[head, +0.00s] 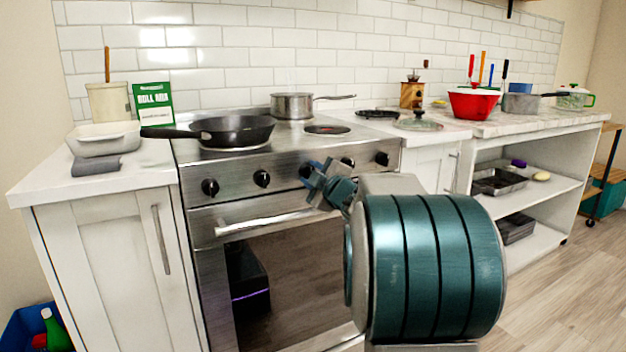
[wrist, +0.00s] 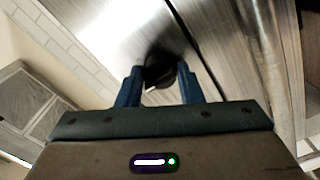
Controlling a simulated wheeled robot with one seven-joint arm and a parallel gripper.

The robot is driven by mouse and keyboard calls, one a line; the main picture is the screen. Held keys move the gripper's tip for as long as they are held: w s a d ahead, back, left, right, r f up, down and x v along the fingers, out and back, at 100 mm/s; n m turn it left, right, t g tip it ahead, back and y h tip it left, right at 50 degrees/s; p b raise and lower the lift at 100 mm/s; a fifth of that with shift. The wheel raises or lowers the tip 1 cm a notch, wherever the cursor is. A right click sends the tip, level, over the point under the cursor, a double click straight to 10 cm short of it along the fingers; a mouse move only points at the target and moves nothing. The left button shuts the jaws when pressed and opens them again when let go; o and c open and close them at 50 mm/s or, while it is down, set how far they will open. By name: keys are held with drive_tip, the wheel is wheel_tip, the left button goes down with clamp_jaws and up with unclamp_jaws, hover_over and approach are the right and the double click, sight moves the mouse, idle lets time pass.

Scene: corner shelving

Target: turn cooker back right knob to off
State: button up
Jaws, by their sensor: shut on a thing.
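The cooker (head: 270,205) is stainless steel with a row of several black knobs along its front panel. My gripper (head: 314,174) is at the panel, at the middle knob (head: 305,170), which it partly covers in the head view. In the wrist view the dark round knob (wrist: 160,70) sits between the two blue fingers, and my gripper (wrist: 160,88) is shut on it. A white mark shows on the knob's lower edge. The labels of the knobs are not readable.
A black frying pan (head: 235,131) stands at the front left of the hob and a steel saucepan (head: 292,106) at the back. The oven handle (head: 265,222) runs below the knobs. Other knobs (head: 261,178) (head: 382,159) flank my gripper. The floor (head: 550,270) at right is clear.

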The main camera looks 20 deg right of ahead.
idle(0.3)
drive_tip(key=o, duration=1)
drive_tip(key=s+p, duration=0.1)
drive_tip(key=s, duration=0.3)
drive_tip(key=s+p, duration=0.1)
drive_tip(key=s, duration=0.4)
drive_tip(key=s+p, duration=0.1)
drive_tip(key=s, duration=0.4)
drive_tip(key=shift+d, duration=0.25)
drive_tip(key=shift+w+r, duration=0.1)
